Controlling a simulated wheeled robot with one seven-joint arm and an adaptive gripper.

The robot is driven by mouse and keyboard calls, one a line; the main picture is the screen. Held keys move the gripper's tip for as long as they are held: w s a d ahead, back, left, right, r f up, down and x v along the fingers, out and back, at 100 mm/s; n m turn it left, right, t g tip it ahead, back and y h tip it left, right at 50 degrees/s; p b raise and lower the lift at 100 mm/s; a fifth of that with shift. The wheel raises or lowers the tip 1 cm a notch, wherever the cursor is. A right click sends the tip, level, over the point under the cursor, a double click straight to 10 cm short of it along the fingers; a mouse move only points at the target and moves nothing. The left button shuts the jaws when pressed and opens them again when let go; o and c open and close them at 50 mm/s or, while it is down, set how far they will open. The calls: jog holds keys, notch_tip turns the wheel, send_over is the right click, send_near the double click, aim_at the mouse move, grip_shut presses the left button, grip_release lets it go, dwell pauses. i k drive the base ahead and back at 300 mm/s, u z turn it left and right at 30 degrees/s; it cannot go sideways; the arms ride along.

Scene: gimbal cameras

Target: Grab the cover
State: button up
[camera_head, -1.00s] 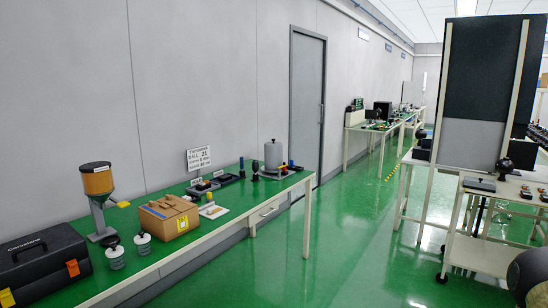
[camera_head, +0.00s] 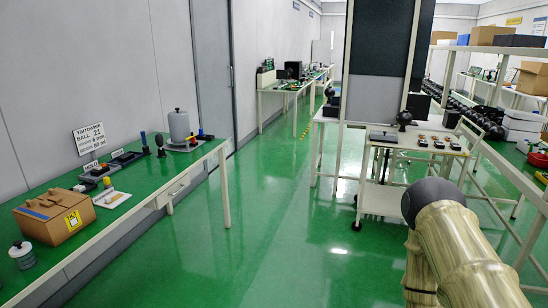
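I cannot tell for certain which thing is the cover. A grey cylinder with a small knob on top (camera_head: 179,127) stands upright on a flat base at the far end of the green-topped table (camera_head: 150,172) on the left. A dark flat piece with a small knob (camera_head: 383,136) lies on the white cart (camera_head: 375,200) ahead. Neither is being touched. My gripper is not in view; a pale, banded arm with a dark round end, apparently mine, reaches in at the lower right.
A cardboard box (camera_head: 55,215), a white-lidded jar (camera_head: 22,256) and small dark trays (camera_head: 98,170) are on the left table. A tall dark panel (camera_head: 383,38) rises behind the cart. A white-framed bench (camera_head: 510,165) stands right. The green floor (camera_head: 270,230) between is clear.

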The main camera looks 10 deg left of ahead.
aim_at(179, 123)
jog(key=i, duration=1.6)
jog(key=u, duration=0.4)
jog(key=i, duration=1.8)
jog(key=u, duration=0.8)
jog(key=i, duration=1.45)
jog(key=u, duration=0.3)
